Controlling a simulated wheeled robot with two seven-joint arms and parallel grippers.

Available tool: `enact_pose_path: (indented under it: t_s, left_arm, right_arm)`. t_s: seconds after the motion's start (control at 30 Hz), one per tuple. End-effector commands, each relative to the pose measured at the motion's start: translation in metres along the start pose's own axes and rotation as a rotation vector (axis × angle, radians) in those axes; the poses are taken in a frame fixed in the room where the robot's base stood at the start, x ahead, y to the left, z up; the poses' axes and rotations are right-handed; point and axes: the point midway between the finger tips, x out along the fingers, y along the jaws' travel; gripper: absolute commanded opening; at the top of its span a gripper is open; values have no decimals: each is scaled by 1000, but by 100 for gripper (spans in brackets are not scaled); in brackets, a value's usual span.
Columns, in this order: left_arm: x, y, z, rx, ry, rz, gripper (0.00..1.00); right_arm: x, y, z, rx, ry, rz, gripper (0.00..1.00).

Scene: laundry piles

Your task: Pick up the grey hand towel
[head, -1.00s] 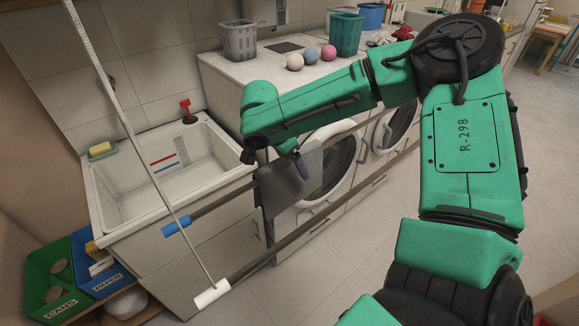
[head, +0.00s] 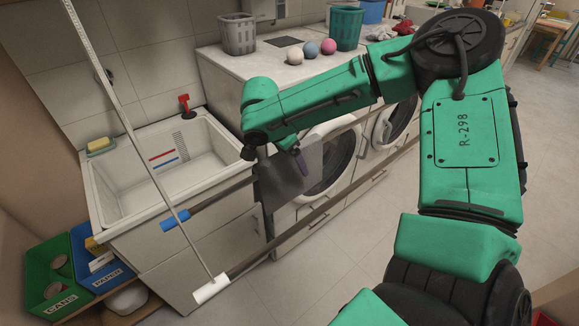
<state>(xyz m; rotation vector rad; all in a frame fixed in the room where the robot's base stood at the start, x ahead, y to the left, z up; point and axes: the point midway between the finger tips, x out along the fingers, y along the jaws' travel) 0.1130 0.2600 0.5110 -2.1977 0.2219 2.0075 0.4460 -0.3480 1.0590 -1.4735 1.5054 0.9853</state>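A grey hand towel (head: 283,187) hangs over a rail at the front of the washing-machine counter, beside the sink. My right gripper (head: 275,158) is at the upper part of the towel, in front of it as seen from the head. Its two fingertips show apart, a dark one at the left and a purplish one at the right. I see no cloth pinched between them; whether they touch the towel is unclear. My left gripper is not in view.
A white sink (head: 165,165) stands left of the towel. A long pole (head: 140,150) crosses in front of it. A washing machine (head: 335,160) is behind the towel. Green (head: 50,275) and blue (head: 92,255) bins sit lower left. The floor (head: 360,245) at centre right is clear.

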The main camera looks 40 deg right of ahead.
Motion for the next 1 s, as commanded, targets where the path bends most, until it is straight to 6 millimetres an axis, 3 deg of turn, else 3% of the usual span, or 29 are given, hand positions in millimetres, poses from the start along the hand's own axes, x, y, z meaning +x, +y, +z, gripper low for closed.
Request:
enact_pose_path:
  t_s: [0.03,0.2,0.57,0.67,0.87,1.0]
  left_arm:
    - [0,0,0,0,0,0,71]
    - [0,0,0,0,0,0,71]
    - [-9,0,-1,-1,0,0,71]
    - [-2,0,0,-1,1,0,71]
    - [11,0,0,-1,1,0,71]
    - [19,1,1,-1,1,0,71]
  right_arm:
    - [0,0,0,0,0,0,61]
    - [0,0,0,0,0,0,0]
    - [-7,0,-3,0,0,0,0]
    - [-15,-1,-6,4,1,-3,0]
    - [-59,-2,-24,5,1,-7,0]
    - [-100,-1,-41,6,1,-7,0]
